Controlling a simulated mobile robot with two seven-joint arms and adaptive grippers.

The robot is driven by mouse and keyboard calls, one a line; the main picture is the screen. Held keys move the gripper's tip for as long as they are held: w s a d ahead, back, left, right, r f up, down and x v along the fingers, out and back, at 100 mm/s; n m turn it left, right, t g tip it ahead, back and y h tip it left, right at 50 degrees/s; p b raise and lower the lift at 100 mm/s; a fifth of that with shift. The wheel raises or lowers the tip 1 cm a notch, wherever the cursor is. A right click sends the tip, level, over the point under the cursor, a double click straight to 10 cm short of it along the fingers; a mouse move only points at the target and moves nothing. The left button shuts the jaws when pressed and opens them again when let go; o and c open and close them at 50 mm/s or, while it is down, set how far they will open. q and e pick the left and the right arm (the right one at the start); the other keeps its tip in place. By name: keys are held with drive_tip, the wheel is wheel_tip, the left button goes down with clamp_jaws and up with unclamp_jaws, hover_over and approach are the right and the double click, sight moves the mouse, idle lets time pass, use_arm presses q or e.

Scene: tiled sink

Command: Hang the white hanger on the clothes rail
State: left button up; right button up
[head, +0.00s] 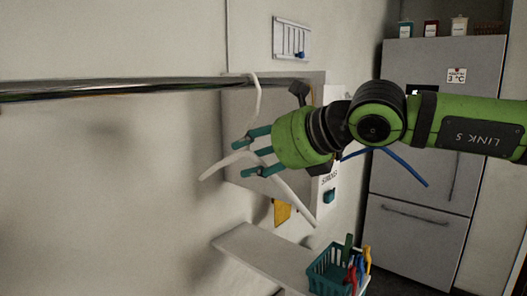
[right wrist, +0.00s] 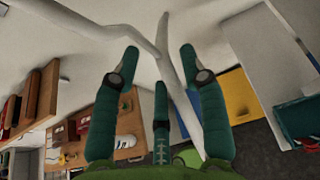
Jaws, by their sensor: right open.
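The white hanger (head: 238,158) hangs below the clothes rail (head: 120,87), with its hook (head: 257,95) reaching up to the rail's right part. Whether the hook rests fully over the rail is hard to tell. My right gripper (head: 254,152) is open, its green-teal fingers beside the hanger just under the hook. In the right wrist view the hanger (right wrist: 180,75) passes beyond and between the spread fingers (right wrist: 160,65). Part of the hanger is hidden behind the gripper in the head view. My left gripper is not in view.
A shelf (head: 262,256) with a teal basket (head: 325,268) of tools lies below. A grey fridge (head: 425,150) stands at the right. A blue hanger-like piece (head: 402,166) shows behind my right arm. The wall left of the gripper, under the rail, is clear.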

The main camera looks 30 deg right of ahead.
drive_tip(key=v, duration=1.2)
